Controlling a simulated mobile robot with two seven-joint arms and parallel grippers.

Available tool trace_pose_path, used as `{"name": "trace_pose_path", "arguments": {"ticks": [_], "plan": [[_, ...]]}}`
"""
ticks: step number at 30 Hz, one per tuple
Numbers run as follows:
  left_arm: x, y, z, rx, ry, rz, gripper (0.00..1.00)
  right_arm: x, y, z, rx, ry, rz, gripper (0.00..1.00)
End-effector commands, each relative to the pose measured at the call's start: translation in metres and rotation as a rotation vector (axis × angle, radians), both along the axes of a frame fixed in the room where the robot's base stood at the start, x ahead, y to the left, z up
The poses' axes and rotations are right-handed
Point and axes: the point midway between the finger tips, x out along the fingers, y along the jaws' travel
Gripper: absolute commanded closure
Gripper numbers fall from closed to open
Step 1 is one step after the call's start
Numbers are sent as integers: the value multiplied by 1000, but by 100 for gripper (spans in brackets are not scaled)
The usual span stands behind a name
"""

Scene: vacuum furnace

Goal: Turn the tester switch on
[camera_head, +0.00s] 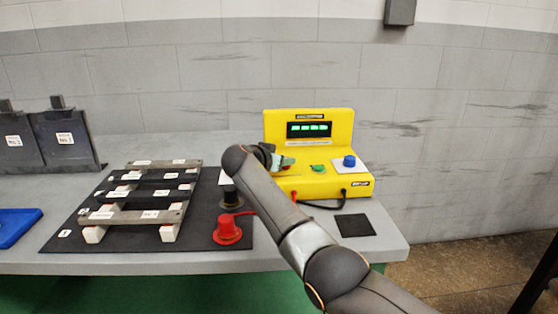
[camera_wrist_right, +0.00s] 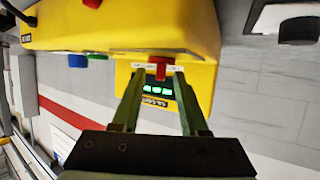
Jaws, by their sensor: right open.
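The yellow tester (camera_head: 335,184) stands on the grey table, with a lit green display (camera_head: 310,129), a green button (camera_head: 318,168) and a blue knob (camera_head: 349,161). My right gripper (camera_head: 284,164) is at the left part of its front panel and hides what lies under it. In the right wrist view the tester (camera_wrist_right: 120,30) is seen upside down. There my right gripper (camera_wrist_right: 159,76) is open, its fingertips on either side of a red switch (camera_wrist_right: 160,69) by a white label. I cannot tell whether the fingers touch the switch. My left gripper is not in view.
A dark mat (camera_head: 110,240) holds a rack of grey bars on white blocks. A red cap (camera_head: 228,231) and a black one (camera_head: 231,198) stand beside my right arm. A black square (camera_head: 355,225) lies near the front edge. A cable runs along the tester's front.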

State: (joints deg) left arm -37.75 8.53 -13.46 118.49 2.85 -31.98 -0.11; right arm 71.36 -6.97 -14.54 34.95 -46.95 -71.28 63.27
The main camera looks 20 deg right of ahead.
Motion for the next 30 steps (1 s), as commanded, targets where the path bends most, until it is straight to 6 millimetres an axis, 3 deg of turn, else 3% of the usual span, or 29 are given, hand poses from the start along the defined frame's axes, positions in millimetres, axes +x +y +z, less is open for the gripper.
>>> {"name": "trace_pose_path", "arguments": {"ticks": [8, 21, 30], "plan": [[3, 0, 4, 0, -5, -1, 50, -12, 14, 8, 1, -2, 2, 56], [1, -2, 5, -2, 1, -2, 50, -62, 67, 37, 3, 0, 2, 56], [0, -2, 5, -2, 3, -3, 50, -79, 84, 47, 1, 2, 0, 56]]}}
